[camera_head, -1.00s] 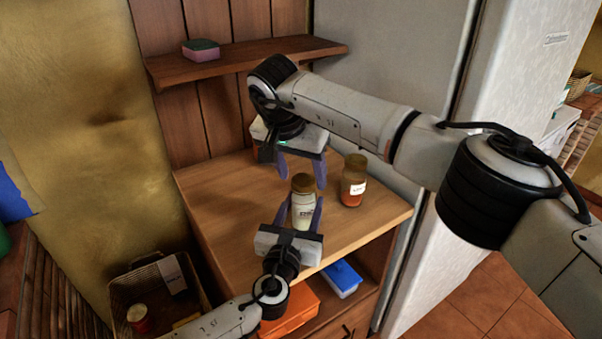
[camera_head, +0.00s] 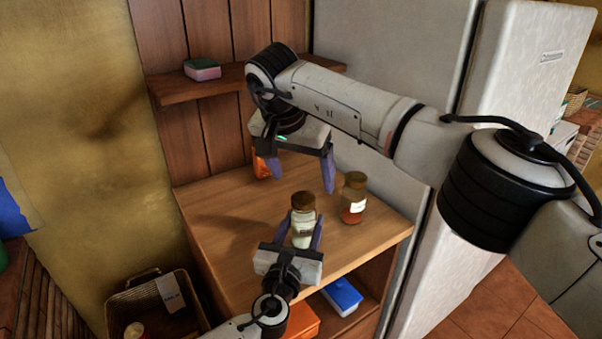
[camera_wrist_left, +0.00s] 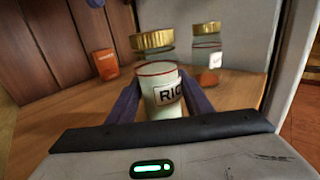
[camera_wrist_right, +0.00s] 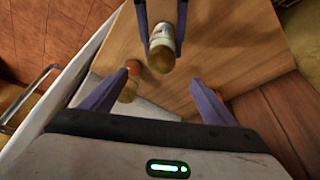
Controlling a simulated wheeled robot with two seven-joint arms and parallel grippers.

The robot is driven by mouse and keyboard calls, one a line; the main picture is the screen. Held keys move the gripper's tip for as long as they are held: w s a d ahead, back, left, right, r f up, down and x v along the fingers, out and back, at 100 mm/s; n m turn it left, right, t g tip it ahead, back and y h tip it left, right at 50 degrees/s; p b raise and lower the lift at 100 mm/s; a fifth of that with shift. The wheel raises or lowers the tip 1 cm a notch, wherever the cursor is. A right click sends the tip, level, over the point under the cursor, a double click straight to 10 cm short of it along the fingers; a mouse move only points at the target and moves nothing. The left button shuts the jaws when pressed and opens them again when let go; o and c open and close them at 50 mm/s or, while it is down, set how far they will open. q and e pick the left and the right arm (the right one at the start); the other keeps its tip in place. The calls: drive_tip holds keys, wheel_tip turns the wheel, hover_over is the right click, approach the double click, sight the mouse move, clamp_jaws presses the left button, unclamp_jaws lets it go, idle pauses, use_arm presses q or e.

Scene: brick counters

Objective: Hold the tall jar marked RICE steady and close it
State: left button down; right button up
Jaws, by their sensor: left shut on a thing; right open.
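The tall RICE jar (camera_head: 302,236) stands near the front of the wooden counter. It has pale contents and a brown-gold lid (camera_head: 303,201) on top; I cannot tell how tightly it sits. The RICE label shows in the left wrist view (camera_wrist_left: 168,94). My left gripper (camera_head: 304,226) is shut on the jar's body from the front, one finger on each side. My right gripper (camera_head: 304,183) is open and empty, above and behind the lid. In the right wrist view the jar (camera_wrist_right: 163,38) lies beyond my right fingertips, apart from them.
A shorter jar (camera_head: 353,212) with reddish contents and a gold lid stands close to the right. An orange packet (camera_wrist_left: 106,63) is at the back left. A shelf (camera_head: 219,84) holds a sponge (camera_head: 202,69). The counter's left side is clear. A fridge stands at right.

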drive_tip(key=v, duration=1.2)
use_arm(q)
drive_tip(key=c, duration=0.8)
unclamp_jaws()
drive_tip(key=v, duration=1)
drive_tip(key=shift+s+a, duration=0.1)
use_arm(e)
drive_tip(key=shift+r, duration=0.3)
